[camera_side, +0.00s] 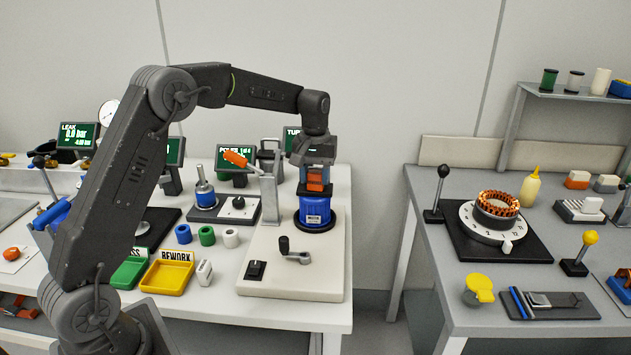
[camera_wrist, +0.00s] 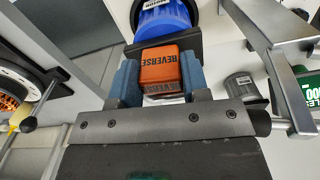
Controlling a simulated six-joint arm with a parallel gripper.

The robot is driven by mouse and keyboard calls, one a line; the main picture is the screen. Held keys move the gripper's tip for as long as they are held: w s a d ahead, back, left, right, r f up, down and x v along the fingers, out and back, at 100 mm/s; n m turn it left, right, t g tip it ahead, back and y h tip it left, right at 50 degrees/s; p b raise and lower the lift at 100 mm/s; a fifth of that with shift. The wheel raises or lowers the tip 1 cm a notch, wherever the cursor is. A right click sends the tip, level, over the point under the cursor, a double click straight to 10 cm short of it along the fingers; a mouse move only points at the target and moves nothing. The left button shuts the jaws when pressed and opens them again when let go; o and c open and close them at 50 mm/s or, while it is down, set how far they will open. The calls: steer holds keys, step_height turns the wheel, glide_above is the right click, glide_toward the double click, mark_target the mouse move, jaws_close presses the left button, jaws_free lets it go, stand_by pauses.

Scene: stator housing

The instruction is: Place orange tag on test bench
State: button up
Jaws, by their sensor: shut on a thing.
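An orange tag (camera_wrist: 160,73), a block lettered REVERSE, is between the two blue-grey fingers of my gripper (camera_wrist: 160,82) in the wrist view. My gripper is shut on it. In the side view, my gripper (camera_side: 317,180) points down with the orange tag (camera_side: 316,178) between its fingers, directly above the blue cylindrical housing (camera_side: 315,211). A dark part lies just below the tag; I cannot tell whether the tag touches it. The housing stands at the back of the pale test bench plate (camera_side: 285,265).
An upright metal bracket with an orange-handled clamp (camera_side: 268,190) stands close left of my gripper. A black crank (camera_side: 295,254) is on the plate in front. Green and yellow trays (camera_side: 168,280) sit left. A grey bench with a copper-wound stator (camera_side: 497,204) stands right, across a gap.

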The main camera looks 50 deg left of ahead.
steer(key=c, duration=0.3)
step_height(320, 180, up, 11)
steer(key=shift+c, duration=0.2)
step_height(320, 180, up, 4)
glide_above(315, 173)
steer(key=s+a+r+n, duration=0.4)
steer(key=s+a+n, duration=0.35)
steer(key=s, duration=0.55)
steer(key=s+f+n, duration=0.2)
steer(key=s+n, duration=0.4)
steer(key=s, duration=0.5)
steer(key=s+f+n, duration=0.2)
steer(key=s+n, duration=0.4)
steer(key=s, duration=0.5)
step_height(315, 173, down, 18)
steer(key=shift+w, duration=0.2)
